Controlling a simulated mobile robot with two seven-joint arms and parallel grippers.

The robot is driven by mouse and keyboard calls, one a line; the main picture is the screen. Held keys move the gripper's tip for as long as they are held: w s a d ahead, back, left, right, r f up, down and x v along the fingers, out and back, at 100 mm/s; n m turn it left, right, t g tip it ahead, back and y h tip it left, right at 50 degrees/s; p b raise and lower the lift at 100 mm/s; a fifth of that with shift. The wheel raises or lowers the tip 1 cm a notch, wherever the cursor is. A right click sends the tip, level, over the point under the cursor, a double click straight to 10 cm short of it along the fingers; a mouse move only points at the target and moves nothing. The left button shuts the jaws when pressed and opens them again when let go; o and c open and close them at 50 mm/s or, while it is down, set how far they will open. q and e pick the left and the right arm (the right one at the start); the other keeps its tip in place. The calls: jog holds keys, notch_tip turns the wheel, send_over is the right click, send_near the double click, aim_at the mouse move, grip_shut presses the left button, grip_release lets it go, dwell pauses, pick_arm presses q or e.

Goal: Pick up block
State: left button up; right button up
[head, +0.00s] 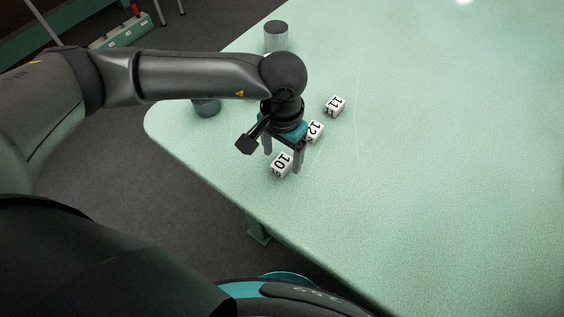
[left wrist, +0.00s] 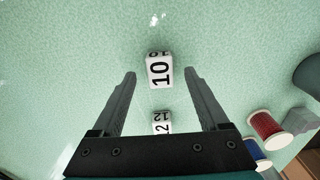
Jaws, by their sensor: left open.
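My left gripper (head: 283,157) is open and points down over the table. A white block marked 10 (head: 281,165) sits on the table at its fingertips. In the left wrist view the block marked 10 (left wrist: 160,72) shows between the two fingertips, with a gap on each side. A white block marked 12 (head: 315,130) is just behind the gripper and partly hidden by it. It also shows in the left wrist view (left wrist: 162,122), nearer the palm. A third white block, marked 11 (head: 335,105), sits farther back. My right gripper is not in view.
The pale green table (head: 450,150) is clear to the right. A grey cylinder (head: 276,36) stands at the back, another (head: 207,108) under my left arm. The left wrist view shows a red spool (left wrist: 268,128) and a blue spool (left wrist: 256,157) at right.

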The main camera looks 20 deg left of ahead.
pick_arm(q)
notch_tip(320, 180, down, 2)
grip_shut()
dwell(0.6)
